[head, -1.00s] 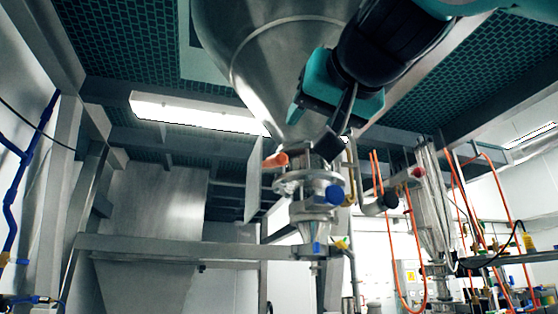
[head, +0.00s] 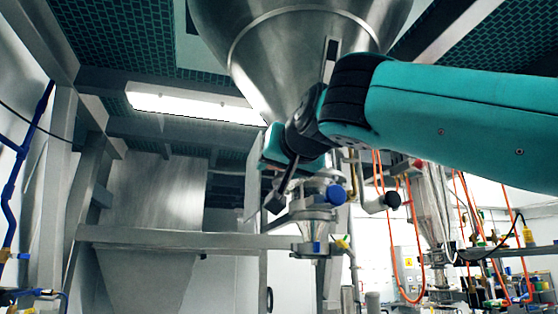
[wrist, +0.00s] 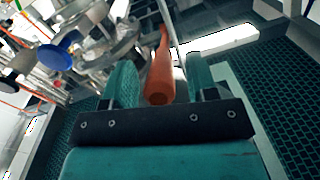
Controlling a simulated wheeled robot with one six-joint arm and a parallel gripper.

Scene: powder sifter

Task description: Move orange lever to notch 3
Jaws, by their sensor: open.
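The orange lever (wrist: 160,82) lies between the two teal fingers of my gripper (wrist: 158,70) in the wrist view. Its rounded end points toward the palm and its thinner part runs away to the valve. The fingers are open, with a gap visible on each side of the lever. In the head view my gripper (head: 274,150) is in front of the valve below the steel hopper (head: 290,60) and hides the lever. No notch marks can be made out.
A blue round cap (head: 336,195) sits on the valve's right side; it also shows in the wrist view (wrist: 54,58). A horizontal steel beam (head: 180,238) runs below left. Orange hoses (head: 400,290) hang at the right.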

